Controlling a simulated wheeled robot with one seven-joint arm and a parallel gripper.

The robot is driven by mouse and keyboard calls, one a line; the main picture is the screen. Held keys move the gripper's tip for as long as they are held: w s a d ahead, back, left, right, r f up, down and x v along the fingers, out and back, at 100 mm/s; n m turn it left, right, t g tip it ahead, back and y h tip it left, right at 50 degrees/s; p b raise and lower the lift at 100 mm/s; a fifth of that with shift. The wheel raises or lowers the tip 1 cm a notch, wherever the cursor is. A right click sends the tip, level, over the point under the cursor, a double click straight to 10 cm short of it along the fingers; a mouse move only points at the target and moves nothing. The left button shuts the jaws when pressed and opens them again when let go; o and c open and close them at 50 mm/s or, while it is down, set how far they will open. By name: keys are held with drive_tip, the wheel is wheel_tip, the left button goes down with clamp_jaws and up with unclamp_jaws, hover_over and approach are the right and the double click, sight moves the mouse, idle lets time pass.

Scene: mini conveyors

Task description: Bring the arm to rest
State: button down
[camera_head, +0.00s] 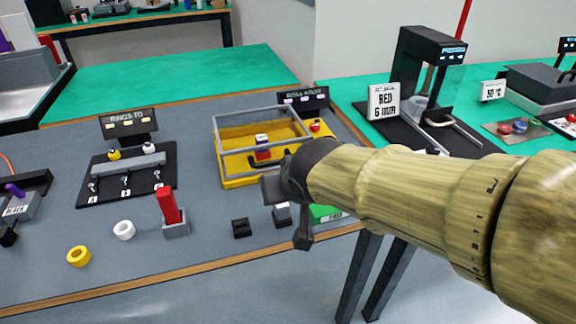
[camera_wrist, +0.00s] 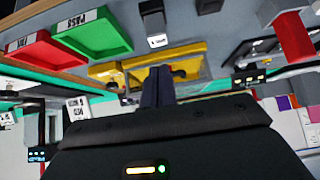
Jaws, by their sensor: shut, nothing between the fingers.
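My arm (camera_head: 410,195) reaches in from the right in the head view, in pale wood-like sleeves. My gripper (camera_head: 272,188) is dark and hangs in front of the yellow tray station, above the grey table. In the wrist view my gripper's fingers (camera_wrist: 158,84) are together, with nothing seen between them. The head view does not show whether the gripper touches anything. The arm hides part of the table and the green tray.
A yellow tray (camera_head: 240,183) under a grey frame stands behind the gripper. A red block (camera_head: 168,205), a white ring (camera_head: 123,230) and a yellow ring (camera_head: 79,256) are to its left. Green (camera_wrist: 92,36) and red (camera_wrist: 40,56) trays show in the wrist view.

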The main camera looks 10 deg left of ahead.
drive_tip(key=shift+a, duration=0.15)
drive_tip(key=d+f+m, duration=0.1)
drive_tip(key=d+f, duration=0.2)
drive_tip(key=d, duration=0.1)
drive_tip(key=d+f+g+h, duration=0.1)
drive_tip(key=d+f, duration=0.2)
drive_tip(key=d, duration=0.1)
drive_tip(key=d+f+m+g+h, duration=0.1)
drive_tip(key=d+f, duration=0.2)
drive_tip(key=d, duration=0.2)
drive_tip(key=shift+w+f+m, duration=0.3)
drive_tip(key=shift+f, duration=0.1)
drive_tip(key=s+d+f+m+g+h, duration=0.1)
drive_tip(key=s+d+f, duration=0.2)
drive_tip(key=d, duration=0.2)
drive_tip(key=s+d+f+m+g, duration=0.2)
drive_tip(key=d+f, duration=0.1)
drive_tip(key=d, duration=0.1)
drive_tip(key=w+p+v, duration=0.3)
drive_tip(key=p+v, duration=1)
drive_tip(key=p, duration=0.1)
drive_tip(key=w+a+r+p+v, duration=0.1)
drive_tip(key=w+p+v, duration=0.1)
drive_tip(key=p+v, duration=1.2)
drive_tip(key=shift+w+r+n+p, duration=0.3)
drive_tip(key=shift+w+r+p, duration=0.1)
drive_tip(key=shift+r+p, duration=0.05)
